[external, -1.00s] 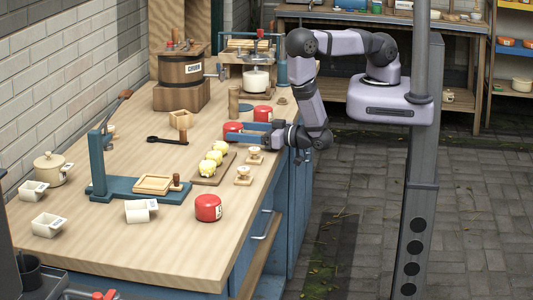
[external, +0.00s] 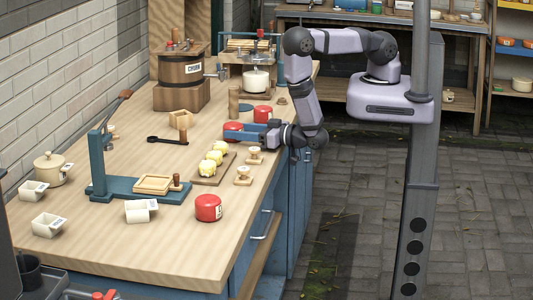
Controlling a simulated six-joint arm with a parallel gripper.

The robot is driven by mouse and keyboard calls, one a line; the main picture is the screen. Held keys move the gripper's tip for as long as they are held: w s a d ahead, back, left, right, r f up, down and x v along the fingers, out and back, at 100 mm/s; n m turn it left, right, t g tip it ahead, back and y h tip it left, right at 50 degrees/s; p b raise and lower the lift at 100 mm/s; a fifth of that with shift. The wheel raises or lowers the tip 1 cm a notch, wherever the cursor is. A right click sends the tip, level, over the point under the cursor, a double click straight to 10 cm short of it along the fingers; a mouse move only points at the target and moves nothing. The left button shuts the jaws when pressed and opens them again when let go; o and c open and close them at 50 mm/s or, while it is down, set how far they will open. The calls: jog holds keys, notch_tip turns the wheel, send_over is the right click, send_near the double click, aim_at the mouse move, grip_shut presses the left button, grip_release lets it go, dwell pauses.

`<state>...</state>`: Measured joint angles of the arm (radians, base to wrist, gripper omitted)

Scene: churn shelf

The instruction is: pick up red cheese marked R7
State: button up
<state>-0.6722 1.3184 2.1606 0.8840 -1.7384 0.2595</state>
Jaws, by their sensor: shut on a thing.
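Three red round cheeses with pale labels show in the external view; the labels are too small to read, so I cannot tell which is R7. One red cheese (external: 232,128) is at my gripper (external: 236,134), whose blue fingers reach in from the right and are shut on it. The fingers partly cover this cheese, and it appears at or close to the table top. A second red cheese (external: 263,113) stands just behind the fingers. A third red cheese (external: 208,207) stands near the table's front right edge.
A dark board (external: 214,171) with several yellow lumps and two small wooden stamps (external: 243,175) lie in front of my gripper. A cylinder (external: 234,103) stands behind it. A churn (external: 182,75) and a blue press (external: 137,187) stand on the table (external: 110,253).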

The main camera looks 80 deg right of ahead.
aim_at(239, 125)
jog(key=shift+r, duration=0.25)
jog(key=shift+r+b, duration=0.75)
jog(key=shift+r, duration=4.05)
jog(key=shift+a+f, duration=0.1)
